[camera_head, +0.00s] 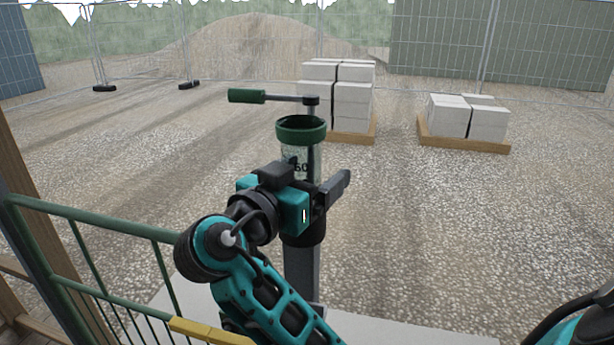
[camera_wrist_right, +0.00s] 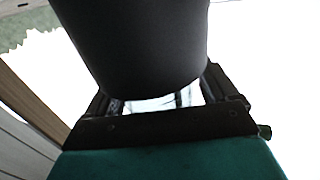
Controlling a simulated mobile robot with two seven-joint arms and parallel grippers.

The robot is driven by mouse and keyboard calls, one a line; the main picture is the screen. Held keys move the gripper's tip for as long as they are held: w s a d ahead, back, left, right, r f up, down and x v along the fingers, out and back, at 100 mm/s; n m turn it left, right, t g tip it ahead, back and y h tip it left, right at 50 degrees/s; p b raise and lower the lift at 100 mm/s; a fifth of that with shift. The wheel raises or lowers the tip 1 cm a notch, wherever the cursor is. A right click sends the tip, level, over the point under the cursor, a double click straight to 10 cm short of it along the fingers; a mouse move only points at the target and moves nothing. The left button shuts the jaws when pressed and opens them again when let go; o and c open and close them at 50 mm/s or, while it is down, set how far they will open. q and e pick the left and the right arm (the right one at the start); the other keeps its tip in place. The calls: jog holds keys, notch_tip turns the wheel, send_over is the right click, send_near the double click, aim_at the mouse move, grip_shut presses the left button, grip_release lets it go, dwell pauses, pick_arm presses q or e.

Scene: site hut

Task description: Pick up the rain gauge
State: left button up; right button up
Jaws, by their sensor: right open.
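The rain gauge (camera_head: 301,126) is a clear, marked cylinder with a green rim. It stands upright in a black holder (camera_head: 304,238) on a grey post. My right gripper (camera_head: 330,192) is open at the gauge's lower part; its body hides much of that part. In the right wrist view a large dark rounded shape (camera_wrist_right: 135,45) fills the space above the jaws (camera_wrist_right: 165,105), with a bit of something clear showing between the fingers. I cannot tell whether the fingers touch the gauge. My left gripper is not in view.
A lever with a green grip (camera_head: 247,96) sticks out left just behind the gauge's rim. A green railing (camera_head: 100,224) stands at the left. Pale blocks on pallets (camera_head: 465,144) stand farther back. Open gravel lies to the right.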

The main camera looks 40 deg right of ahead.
jog(key=shift+c, duration=0.2)
jog(key=c, duration=1.1)
